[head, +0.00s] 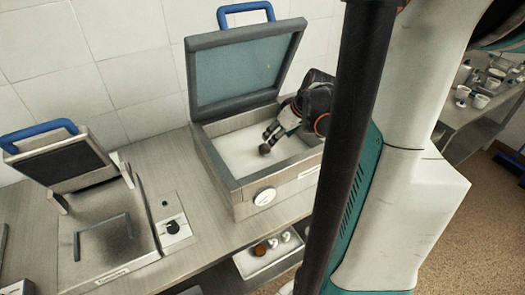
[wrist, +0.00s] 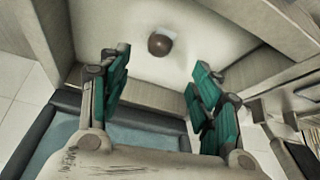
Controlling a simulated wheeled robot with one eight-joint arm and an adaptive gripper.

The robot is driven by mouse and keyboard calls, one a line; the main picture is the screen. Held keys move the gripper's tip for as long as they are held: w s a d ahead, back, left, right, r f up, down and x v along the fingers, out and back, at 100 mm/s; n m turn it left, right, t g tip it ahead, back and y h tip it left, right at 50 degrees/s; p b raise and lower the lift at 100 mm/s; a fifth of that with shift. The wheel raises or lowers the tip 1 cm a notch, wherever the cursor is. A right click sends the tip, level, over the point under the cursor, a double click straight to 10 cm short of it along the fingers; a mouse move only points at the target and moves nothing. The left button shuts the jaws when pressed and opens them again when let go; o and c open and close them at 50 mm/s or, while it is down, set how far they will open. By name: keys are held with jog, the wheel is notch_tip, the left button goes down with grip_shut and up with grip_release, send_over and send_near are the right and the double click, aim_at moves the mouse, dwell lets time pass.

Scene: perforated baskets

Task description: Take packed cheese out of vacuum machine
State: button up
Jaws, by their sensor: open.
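The vacuum machine (head: 245,197) stands on the counter, a metal box with its lid (head: 237,72) raised. A small brown round piece with a pale part beside it, apparently the packed cheese (head: 264,149), lies on the white chamber floor. It also shows in the wrist view (wrist: 159,45), top centre. My gripper (head: 274,134) reaches into the open chamber, close to this piece. In the wrist view my gripper (wrist: 161,72) has its teal-padded fingers spread wide. The piece lies beyond the fingertips, roughly midway between them, and nothing is held.
The chamber walls surround my gripper, and the raised lid stands behind it. A press-like appliance (head: 95,215) with a blue handle is to the left on the counter (head: 160,160). A lower shelf tray (head: 262,262) holds small brown and white items. Another table with cups is at right.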

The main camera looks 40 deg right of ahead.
aim_at(266, 146)
jog(key=b+x, duration=0.1)
jog(key=x, duration=0.5)
jog(key=shift+w+b+x, duration=0.2)
jog(key=shift+b+x, duration=0.75)
jog(key=shift+x, duration=1.6)
jog(key=shift+r, duration=0.1)
jog(key=c, duration=1.2)
jog(key=shift+o, duration=0.2)
